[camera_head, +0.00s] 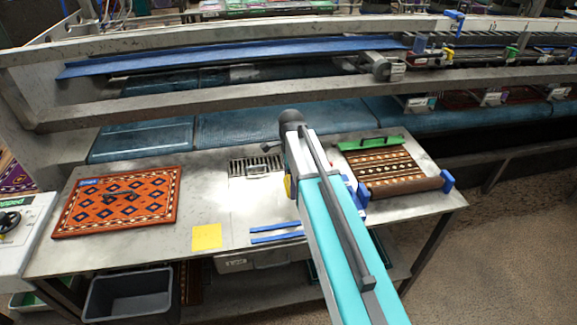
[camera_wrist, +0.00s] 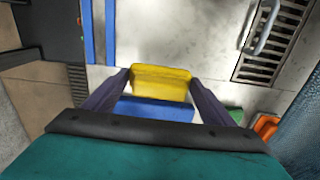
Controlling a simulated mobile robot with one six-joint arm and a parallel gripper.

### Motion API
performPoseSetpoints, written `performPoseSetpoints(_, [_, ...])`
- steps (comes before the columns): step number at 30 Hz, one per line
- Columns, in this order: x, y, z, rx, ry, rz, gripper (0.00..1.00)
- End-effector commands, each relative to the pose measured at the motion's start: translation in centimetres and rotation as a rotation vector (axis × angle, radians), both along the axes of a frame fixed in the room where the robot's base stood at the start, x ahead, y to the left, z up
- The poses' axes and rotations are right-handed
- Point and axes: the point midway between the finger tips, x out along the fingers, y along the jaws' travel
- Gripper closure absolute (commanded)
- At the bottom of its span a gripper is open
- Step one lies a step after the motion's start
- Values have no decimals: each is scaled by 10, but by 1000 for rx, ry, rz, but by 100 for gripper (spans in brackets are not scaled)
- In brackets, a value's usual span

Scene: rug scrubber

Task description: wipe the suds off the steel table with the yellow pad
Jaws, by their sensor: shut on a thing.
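My gripper (camera_wrist: 161,81) is shut on the yellow pad (camera_wrist: 160,74), which has a blue part (camera_wrist: 155,108) on the near side. In the head view a bit of the yellow pad (camera_head: 288,186) shows beside my arm, over the middle of the steel table (camera_head: 205,190); the fingers are hidden there. I cannot tell whether the pad touches the table. Pale, whitish patches (camera_head: 250,205) lie on the steel left of the pad; I cannot tell suds from glare. Bare steel (camera_wrist: 205,30) shows beyond the pad in the wrist view.
A slotted drain grate (camera_head: 262,165) with a handle is set in the table. An orange patterned rug (camera_head: 120,200) lies left, a yellow square (camera_head: 207,236) front, blue strips (camera_head: 277,232) front middle, a partly rolled brown rug (camera_head: 385,165) right. Steel rails (camera_head: 230,95) run behind.

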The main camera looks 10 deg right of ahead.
Motion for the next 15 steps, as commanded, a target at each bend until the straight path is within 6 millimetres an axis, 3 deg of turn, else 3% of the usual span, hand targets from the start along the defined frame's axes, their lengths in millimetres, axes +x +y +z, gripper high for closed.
performPoseSetpoints(6, [0,1,16,0,0,1,43])
performPoseSetpoints(15, [0,1,17,0,0,1,43])
